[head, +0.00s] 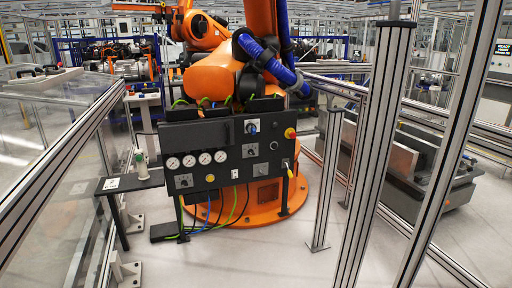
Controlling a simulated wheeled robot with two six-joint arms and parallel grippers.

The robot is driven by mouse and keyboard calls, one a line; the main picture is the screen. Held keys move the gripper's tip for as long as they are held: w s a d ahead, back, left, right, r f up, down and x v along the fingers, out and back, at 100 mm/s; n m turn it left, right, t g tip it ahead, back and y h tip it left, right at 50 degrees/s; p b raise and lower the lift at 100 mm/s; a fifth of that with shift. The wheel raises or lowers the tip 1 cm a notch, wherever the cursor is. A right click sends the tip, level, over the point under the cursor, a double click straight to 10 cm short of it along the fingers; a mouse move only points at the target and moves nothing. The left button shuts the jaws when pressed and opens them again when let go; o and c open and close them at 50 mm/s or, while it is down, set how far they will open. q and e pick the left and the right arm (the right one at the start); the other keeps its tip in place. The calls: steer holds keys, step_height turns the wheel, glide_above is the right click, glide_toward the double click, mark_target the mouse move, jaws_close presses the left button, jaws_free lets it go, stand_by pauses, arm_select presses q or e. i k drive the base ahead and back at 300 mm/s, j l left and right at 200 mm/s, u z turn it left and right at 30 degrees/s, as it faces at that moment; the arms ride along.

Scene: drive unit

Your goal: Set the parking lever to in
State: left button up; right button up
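A black control panel (228,155) stands in front of an orange robot arm, in the middle of the head view. A small lever with a yellow end (289,172) sits at the panel's lower right, pointing downward; it may be the parking lever, but no label is readable. I cannot tell its setting. Neither of my grippers shows in this view.
The panel also carries several round gauges (189,161), a blue knob (252,127) and a red-and-yellow button (290,133). Metal posts (375,150) stand to the right; a glass-panelled fence (60,150) runs along the left. The floor before the panel is clear.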

mark_target(290, 174)
steer(key=i, duration=1.8)
steer(key=l+z, duration=0.05)
steer(key=l, duration=0.05)
